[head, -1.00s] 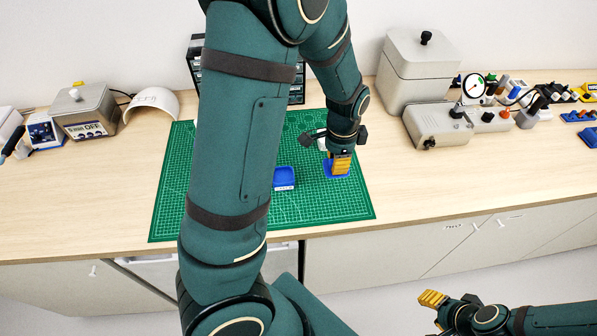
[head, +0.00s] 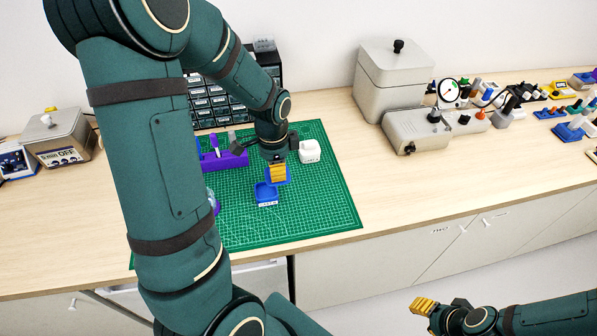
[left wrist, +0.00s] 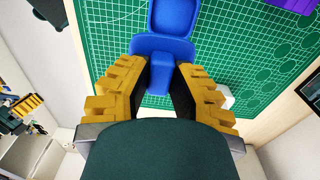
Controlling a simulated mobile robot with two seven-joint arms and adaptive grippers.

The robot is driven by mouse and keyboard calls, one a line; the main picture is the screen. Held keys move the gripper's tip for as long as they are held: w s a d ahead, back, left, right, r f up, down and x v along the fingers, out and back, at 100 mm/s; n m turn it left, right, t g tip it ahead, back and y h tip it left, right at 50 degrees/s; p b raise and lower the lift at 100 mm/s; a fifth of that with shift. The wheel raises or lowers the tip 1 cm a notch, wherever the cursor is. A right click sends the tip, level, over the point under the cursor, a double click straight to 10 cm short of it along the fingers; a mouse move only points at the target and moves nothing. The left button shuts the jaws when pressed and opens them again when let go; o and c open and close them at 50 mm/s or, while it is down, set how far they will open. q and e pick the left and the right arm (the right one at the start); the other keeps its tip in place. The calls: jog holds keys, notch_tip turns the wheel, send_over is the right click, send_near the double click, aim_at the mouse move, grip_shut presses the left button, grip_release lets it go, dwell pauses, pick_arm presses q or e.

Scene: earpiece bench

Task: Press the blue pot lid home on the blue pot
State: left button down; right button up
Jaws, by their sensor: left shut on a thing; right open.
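The blue pot (head: 266,193) stands on the green mat with its open top up and a white label on its front. My left gripper (head: 278,175) points down just behind and right of the pot. It is shut on the blue pot lid (head: 288,177). In the left wrist view, the lid (left wrist: 145,46) has its upright grip (left wrist: 162,72) between my fingers (left wrist: 160,80), and the pot (left wrist: 176,14) shows just past the lid's edge. The lid is beside the pot's opening, not over it; its height is hard to tell. My right gripper (head: 424,306) is open and empty, away from the bench.
A white block-like thing (head: 309,151) stands on the green mat (head: 325,205) right of my left gripper. A purple holder (head: 225,160) is to its left. A drawer cabinet (head: 212,103) stands behind. My left arm hides the mat's left part.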

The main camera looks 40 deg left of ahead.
pick_arm(q)
jog(key=a, duration=0.1)
jog(key=s+a, duration=0.1)
jog(key=s, duration=0.1)
jog(key=shift+a+r, duration=0.25)
jog(key=shift+a, duration=0.15)
jog(key=shift+f, duration=0.15)
jog(key=b, duration=0.4)
send_over(266, 193)
jog(key=shift+w+f, duration=0.1)
jog(key=shift+f, duration=1.95)
jog(key=shift+f+b, duration=0.6)
jog(key=shift+f, duration=0.45)
jog(key=shift+f, duration=0.45)
jog(key=c, duration=0.7)
grip_release()
jog(key=shift+c, duration=0.2)
jog(key=shift+r, duration=0.2)
